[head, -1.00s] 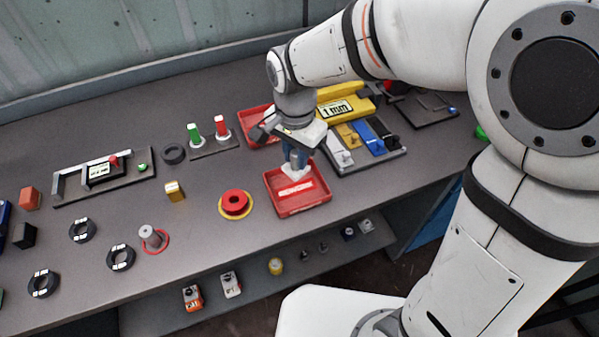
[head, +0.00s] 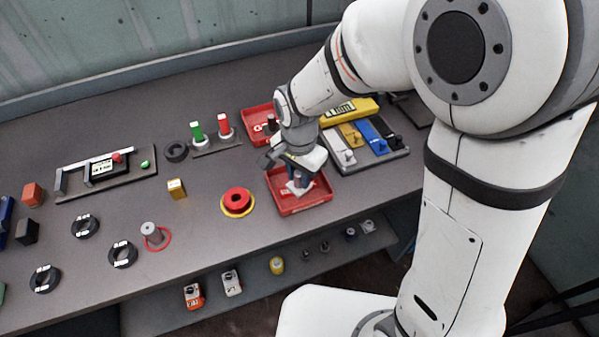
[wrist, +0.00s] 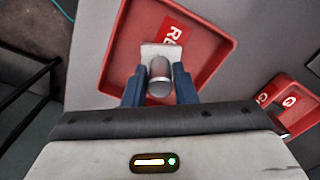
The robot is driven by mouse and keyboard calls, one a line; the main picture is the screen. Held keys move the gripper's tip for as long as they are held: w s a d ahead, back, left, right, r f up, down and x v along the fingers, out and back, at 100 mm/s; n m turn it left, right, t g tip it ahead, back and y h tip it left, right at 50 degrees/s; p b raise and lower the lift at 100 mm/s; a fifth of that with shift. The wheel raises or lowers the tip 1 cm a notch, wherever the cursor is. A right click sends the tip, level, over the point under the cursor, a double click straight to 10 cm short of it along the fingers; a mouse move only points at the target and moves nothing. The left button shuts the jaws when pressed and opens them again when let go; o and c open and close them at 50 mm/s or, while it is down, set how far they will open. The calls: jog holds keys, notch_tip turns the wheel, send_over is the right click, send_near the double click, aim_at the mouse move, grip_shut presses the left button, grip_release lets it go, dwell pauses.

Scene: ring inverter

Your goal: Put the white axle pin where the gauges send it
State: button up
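The white axle pin (wrist: 160,72), a grey metal cylinder with a whitish square plate at its far end, is between the blue fingers of my gripper (wrist: 160,84) in the wrist view. The fingers touch or nearly touch both sides of the cylinder and look shut on it. In the head view my gripper (head: 299,178) is low over the front red tray (head: 320,199), with the white plate (head: 298,188) inside the tray's outline. Whether the plate touches the tray floor cannot be told. A red label partly reading "RE" shows on the tray floor in the wrist view.
A second red tray (head: 254,123) lies behind. To the right are a rack (head: 372,161) with white, yellow, blue and black pieces and a yellow gauge (head: 350,109). A gauge frame (head: 105,173) stands left. A red knob on a yellow disc (head: 237,201) is left of the front tray.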

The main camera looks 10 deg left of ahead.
aim_at(299, 173)
jog(key=o, duration=0.3)
jog(key=shift+o, duration=0.2)
notch_tip(299, 173, up, 12)
jog(key=shift+r, duration=0.2)
jog(key=s+d+n+t, duration=0.1)
jog(key=s+d+n, duration=0.1)
jog(key=d, duration=0.9)
jog(key=s+d+n+t, duration=0.1)
jog(key=s+d+n, duration=0.2)
jog(key=d, duration=0.9)
jog(key=shift+s+r+t, duration=0.3)
jog(key=shift+s+r, duration=0.05)
jog(key=shift+s, duration=0.9)
jog(key=shift+d, duration=0.1)
